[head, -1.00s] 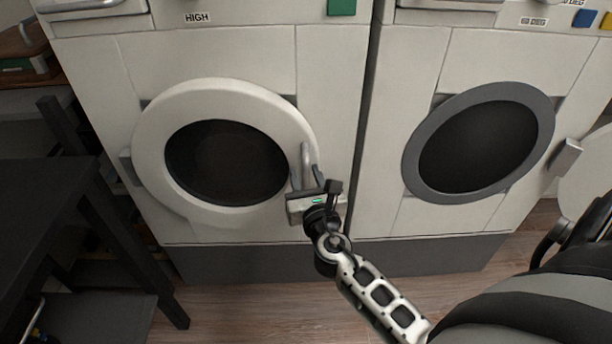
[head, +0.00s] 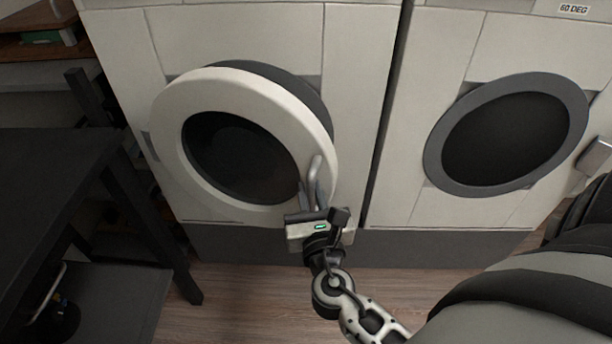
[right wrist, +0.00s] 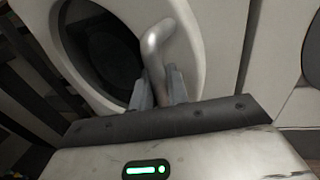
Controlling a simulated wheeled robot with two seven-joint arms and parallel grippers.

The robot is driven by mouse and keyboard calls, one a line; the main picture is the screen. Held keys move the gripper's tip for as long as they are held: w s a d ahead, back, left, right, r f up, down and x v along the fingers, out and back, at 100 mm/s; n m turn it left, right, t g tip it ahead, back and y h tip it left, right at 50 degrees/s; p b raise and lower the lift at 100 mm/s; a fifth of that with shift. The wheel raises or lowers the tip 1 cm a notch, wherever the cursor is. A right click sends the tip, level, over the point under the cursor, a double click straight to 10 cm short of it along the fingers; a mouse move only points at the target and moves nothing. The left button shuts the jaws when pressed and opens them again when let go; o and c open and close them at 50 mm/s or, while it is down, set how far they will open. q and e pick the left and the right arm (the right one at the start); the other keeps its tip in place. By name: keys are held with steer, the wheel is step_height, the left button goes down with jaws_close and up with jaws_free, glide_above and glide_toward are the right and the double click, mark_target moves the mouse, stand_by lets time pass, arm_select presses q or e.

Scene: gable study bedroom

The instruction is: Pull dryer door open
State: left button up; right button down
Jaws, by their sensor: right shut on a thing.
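The dryer door (head: 176,142) is a round white ring with a dark glass window (head: 240,160), on the white machine at left in the head view. It stands partly open, swung out on its right side, with a dark grey gap showing behind its upper right edge. A grey bar handle (head: 315,176) is on the door's right side. My right gripper (head: 309,200) is shut on this handle. In the right wrist view the two fingers (right wrist: 162,86) close around the handle's lower part (right wrist: 156,45). My left gripper is not in view.
A second machine with a grey-rimmed round door (head: 437,160) stands at right. A black table (head: 50,180) is close by at left, its legs near the open machine. Wooden floor (head: 240,295) lies clear in front.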

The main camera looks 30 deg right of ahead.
steer(key=shift+s+a, duration=0.1)
steer(key=shift+a, duration=0.25)
steer(key=c, duration=1.5)
jaws_free()
steer(key=shift+o, duration=0.2)
steer(key=shift+d, duration=0.1)
steer(key=shift+d, duration=0.1)
